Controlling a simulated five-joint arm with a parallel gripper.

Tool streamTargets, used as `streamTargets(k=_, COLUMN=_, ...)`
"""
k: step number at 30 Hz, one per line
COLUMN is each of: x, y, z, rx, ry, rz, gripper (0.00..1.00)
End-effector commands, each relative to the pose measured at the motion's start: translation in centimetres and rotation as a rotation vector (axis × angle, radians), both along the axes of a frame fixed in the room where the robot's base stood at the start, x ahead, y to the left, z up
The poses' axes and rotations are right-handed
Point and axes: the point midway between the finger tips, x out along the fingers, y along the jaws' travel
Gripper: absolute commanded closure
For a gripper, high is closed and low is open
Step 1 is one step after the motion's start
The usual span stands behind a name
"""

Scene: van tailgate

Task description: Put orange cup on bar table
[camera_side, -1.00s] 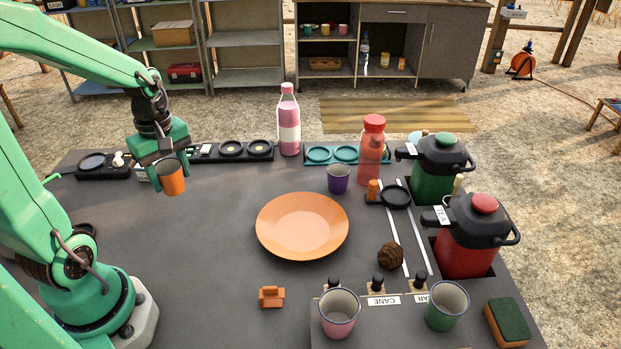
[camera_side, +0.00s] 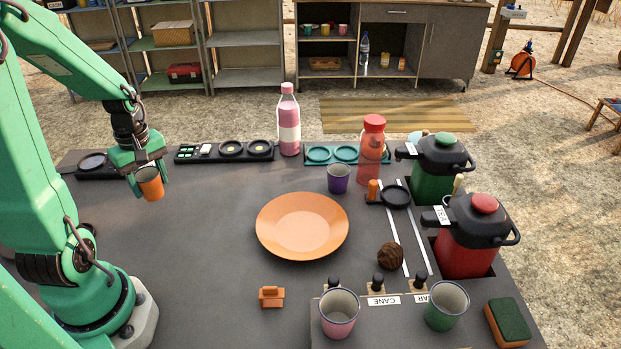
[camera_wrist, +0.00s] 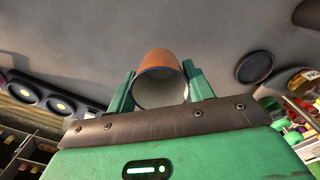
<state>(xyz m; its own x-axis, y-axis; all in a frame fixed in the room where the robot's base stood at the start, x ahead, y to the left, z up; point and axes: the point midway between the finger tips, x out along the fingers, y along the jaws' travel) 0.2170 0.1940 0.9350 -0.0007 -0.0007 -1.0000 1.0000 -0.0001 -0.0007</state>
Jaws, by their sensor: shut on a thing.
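The orange cup (camera_side: 151,185) has a pale inside and is held by my gripper (camera_side: 150,180) at the left of the dark table. The cup looks roughly upright, tilted a little, and appears above the table top (camera_side: 215,225). In the wrist view the cup (camera_wrist: 160,68) sits between the two green fingers of my gripper (camera_wrist: 160,88), its open mouth facing the camera. The fingers are shut on its sides. Which surface is the bar table is not marked in these views.
An orange plate (camera_side: 302,226) lies mid-table. A purple cup (camera_side: 339,179), pink bottle (camera_side: 288,120) and red bottle (camera_side: 371,150) stand behind it. Green (camera_side: 435,175) and red (camera_side: 470,240) jugs stand right. Pink (camera_side: 339,318) and green (camera_side: 445,310) cups stand in front. The table's left middle is clear.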

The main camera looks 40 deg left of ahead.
Motion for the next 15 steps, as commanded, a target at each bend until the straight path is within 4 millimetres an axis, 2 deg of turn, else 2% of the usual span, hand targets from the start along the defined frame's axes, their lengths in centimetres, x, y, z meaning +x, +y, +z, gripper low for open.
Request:
streamTargets(k=6, x=-0.9, y=2.8, z=-1.8, rx=-0.001, ry=0.001, rz=0.004, gripper=0.72)
streamTargets(k=15, x=-1.2, y=3.9, z=-2.4, rx=0.001, ry=-0.001, rz=-0.001, gripper=0.72)
